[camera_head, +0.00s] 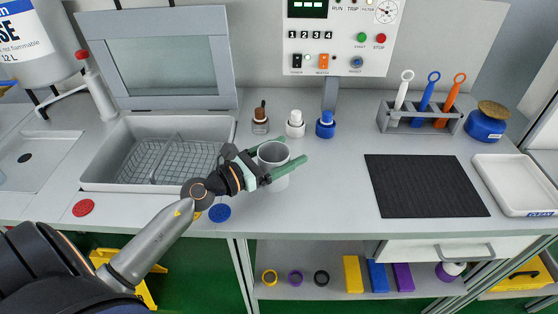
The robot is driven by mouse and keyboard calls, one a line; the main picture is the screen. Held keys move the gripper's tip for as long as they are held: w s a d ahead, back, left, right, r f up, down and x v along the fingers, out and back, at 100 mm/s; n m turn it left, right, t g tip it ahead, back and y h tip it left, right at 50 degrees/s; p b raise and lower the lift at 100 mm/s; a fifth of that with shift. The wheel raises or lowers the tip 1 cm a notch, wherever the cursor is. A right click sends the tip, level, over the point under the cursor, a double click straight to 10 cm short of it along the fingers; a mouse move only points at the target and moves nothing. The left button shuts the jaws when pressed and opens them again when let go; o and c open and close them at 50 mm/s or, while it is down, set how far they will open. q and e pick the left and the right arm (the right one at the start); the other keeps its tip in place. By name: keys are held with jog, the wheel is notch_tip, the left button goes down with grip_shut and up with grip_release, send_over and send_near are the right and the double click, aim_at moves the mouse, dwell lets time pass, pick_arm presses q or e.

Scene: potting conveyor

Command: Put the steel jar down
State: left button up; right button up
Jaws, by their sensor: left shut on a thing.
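The steel jar (272,153) is a grey, open-topped cup in the middle of the picture, by the right end of the basin. My left gripper (289,151) is shut around it, with one green finger on its far side and one on its near side. The jar looks upright. Its lower part is partly hidden by the near finger, and I cannot tell whether its base touches the worktop. My right gripper is not in view.
The worktop (330,200) is clear between the jar and a black mat (425,185). Several small bottles (295,124) stand behind the jar. A basin with a wire basket (175,160) is left. A blue disc (219,213) lies near the front edge. A white tray (515,185) is far right.

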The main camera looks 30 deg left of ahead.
pick_arm(q)
jog(key=shift+r+p, duration=0.3)
jog(key=shift+r, duration=0.25)
jog(key=s+d+r+p, duration=0.3)
jog(key=s+r+p, duration=0.2)
jog(key=r+p, duration=0.35)
jog(key=s+d+r+m+h, duration=0.1)
jog(key=s+d+r+h, duration=0.1)
jog(key=s+d, duration=0.3)
jog(key=shift+s+g, duration=0.4)
jog(key=shift+s, duration=0.55)
